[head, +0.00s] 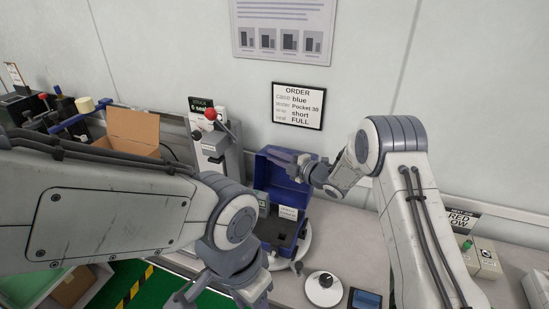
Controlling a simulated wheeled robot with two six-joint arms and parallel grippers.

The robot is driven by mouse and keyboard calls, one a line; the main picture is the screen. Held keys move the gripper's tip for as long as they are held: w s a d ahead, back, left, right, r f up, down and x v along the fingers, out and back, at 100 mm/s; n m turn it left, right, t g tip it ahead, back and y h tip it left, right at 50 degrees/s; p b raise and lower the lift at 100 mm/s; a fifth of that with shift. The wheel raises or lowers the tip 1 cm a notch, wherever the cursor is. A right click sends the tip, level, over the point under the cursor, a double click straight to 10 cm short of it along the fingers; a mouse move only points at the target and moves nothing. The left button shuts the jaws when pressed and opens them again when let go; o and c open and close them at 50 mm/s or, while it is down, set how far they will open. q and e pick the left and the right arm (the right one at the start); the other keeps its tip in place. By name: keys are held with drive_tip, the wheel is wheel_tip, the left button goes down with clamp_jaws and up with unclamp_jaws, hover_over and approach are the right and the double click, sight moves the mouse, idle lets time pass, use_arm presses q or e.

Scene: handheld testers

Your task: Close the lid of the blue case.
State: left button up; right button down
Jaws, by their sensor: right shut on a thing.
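The blue case (265,227) stands open on the bench in the middle of the view. Its blue lid (268,178) is raised at the back, tilted up from the base. The base holds dark contents and a white label (288,213). My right gripper (280,156) reaches in from the right and is shut on the lid at its upper edge; the exact contact is small in the picture. My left gripper (215,296) hangs low in front of the bench, left of the case and apart from it. My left arm hides part of the bench and the case's left side.
A lever press with a red knob (210,114) stands left of the case. A cardboard box (133,131) is further left. An order sign (298,106) hangs on the wall.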

drive_tip(key=shift+s+f, duration=0.2)
drive_tip(key=shift+f, duration=0.4)
drive_tip(key=s+a+n+b, duration=0.1)
drive_tip(key=s+n+b, duration=0.1)
drive_tip(key=b, duration=0.4)
drive_tip(key=s+n+y+b, duration=0.1)
drive_tip(key=s+n+b, duration=0.1)
drive_tip(key=b, duration=0.5)
drive_tip(key=s+a+n+t+y+b, duration=0.1)
drive_tip(key=s+n+b, duration=0.1)
drive_tip(key=s+b, duration=0.2)
drive_tip(key=shift+s+a+f+b, duration=0.15)
drive_tip(key=shift+a+f+b, duration=0.15)
drive_tip(key=shift+b, duration=1.2)
drive_tip(key=shift+s+a+r+n+b, duration=0.2)
drive_tip(key=shift+s+n+b, duration=0.1)
drive_tip(key=shift+b, duration=0.4)
drive_tip(key=c, duration=1)
unclamp_jaws()
drive_tip(key=shift+w+d, duration=0.1)
drive_tip(key=shift+c, duration=0.2)
drive_tip(key=shift+r, duration=0.25)
drive_tip(key=b+v, duration=0.1)
drive_tip(key=v, duration=0.9)
drive_tip(key=shift+f, duration=0.15)
